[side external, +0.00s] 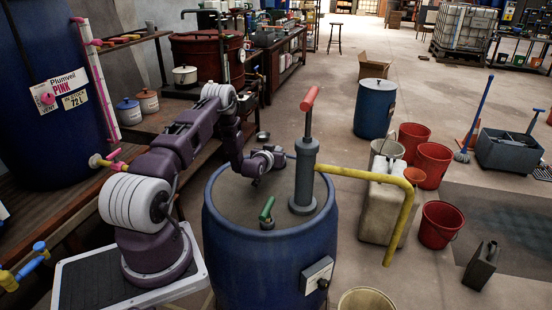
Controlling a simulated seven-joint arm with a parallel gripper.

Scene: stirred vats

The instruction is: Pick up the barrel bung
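A blue barrel (245,265) stands in front of my arm. On its top, near the front, is a small piece with a tilted green grip (266,208) and a dark round base; it looks like the barrel bung, though I cannot be sure. My gripper (256,182) is over the back part of the barrel top, behind the green grip and apart from it. Its fingers are small and dark here, so I cannot tell whether they are open or shut. I see nothing clearly held in it.
A tall grey pump (304,175) with a red handle (310,98) rises from the barrel top, just right of my gripper. Its yellow spout (405,205) reaches right and down. A beige jerrycan (378,208) and red buckets (441,224) stand right of the barrel.

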